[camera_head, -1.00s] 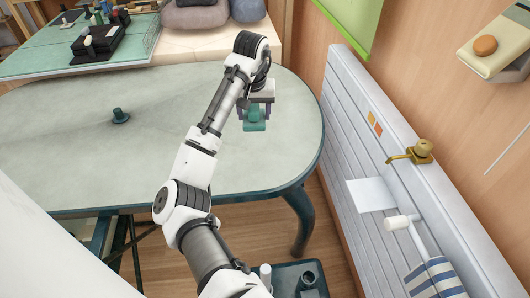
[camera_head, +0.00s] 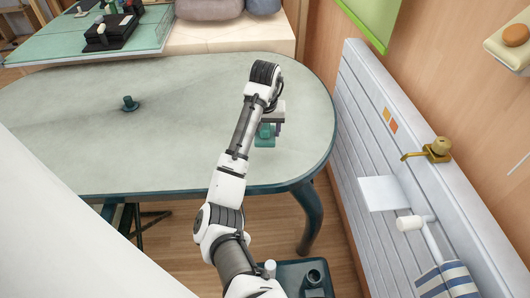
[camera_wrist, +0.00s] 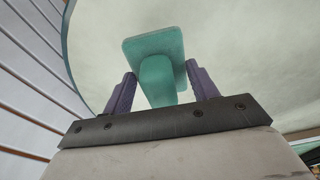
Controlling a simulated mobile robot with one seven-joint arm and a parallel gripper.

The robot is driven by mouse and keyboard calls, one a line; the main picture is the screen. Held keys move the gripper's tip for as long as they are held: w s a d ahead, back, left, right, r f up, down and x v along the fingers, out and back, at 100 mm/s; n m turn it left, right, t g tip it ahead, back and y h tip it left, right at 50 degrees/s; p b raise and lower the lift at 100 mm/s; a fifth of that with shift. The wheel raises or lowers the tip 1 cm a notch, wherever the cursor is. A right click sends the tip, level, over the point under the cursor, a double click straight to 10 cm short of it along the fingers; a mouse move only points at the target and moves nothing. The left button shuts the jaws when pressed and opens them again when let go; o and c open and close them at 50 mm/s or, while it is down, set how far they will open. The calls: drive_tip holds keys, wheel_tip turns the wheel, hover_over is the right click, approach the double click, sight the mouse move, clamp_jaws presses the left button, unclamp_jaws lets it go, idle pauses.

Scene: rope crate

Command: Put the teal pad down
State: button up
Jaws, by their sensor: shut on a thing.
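My gripper (camera_head: 270,127) is over the right end of the pale table (camera_head: 180,130). It is shut on the teal pad (camera_head: 264,138), which is partly hidden by my arm in the head view. In the wrist view, the pad (camera_wrist: 143,47) is a flat rounded block with a thick handle. The purple fingers (camera_wrist: 160,85) stand on both sides of that handle. The pale tabletop shows beyond the pad. I cannot tell whether the pad touches the table.
A small dark green knobbed thing (camera_head: 129,104) stands on the left part of the table. A white slatted panel (camera_head: 400,170) with a brass fitting (camera_head: 437,150) is to the right. Cushions (camera_head: 210,8) lie behind the table. The tabletop around the pad is clear.

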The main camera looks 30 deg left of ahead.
sight(265, 155)
wheel_tip(265, 155, down, 3)
drive_tip(key=shift+f+p, duration=0.2)
drive_tip(key=shift+p, duration=0.25)
drive_tip(key=shift+f+p, duration=0.9)
drive_tip(key=shift+f, duration=1.5)
drive_tip(key=o, duration=0.9)
drive_tip(key=shift+f, duration=0.1)
